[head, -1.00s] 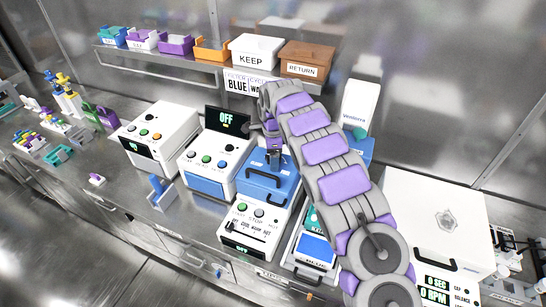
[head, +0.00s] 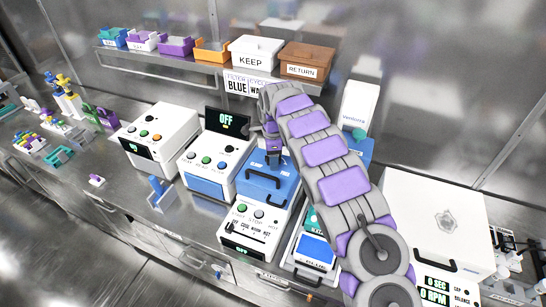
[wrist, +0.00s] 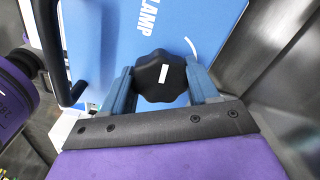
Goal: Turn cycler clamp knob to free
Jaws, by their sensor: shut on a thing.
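The clamp knob (wrist: 160,77) is a black lobed knob with a white mark, on the blue lid (wrist: 210,25) lettered "CLAMP" in the wrist view. My gripper (wrist: 162,84) has its two blue-grey fingers on either side of the knob and is shut on it. The white mark on the knob stands nearly upright, leaning slightly right. A white curved line shows on the lid beside the knob. In the head view the cycler (head: 268,186) has a blue top with a black handle, and my gripper (head: 274,158) reaches down onto it. The knob is hidden there.
A white machine showing OFF (head: 210,163) stands left of the cycler. A large white box (head: 432,225) stands to the right. A shelf with KEEP (head: 255,54) and RETURN (head: 308,59) boxes is behind.

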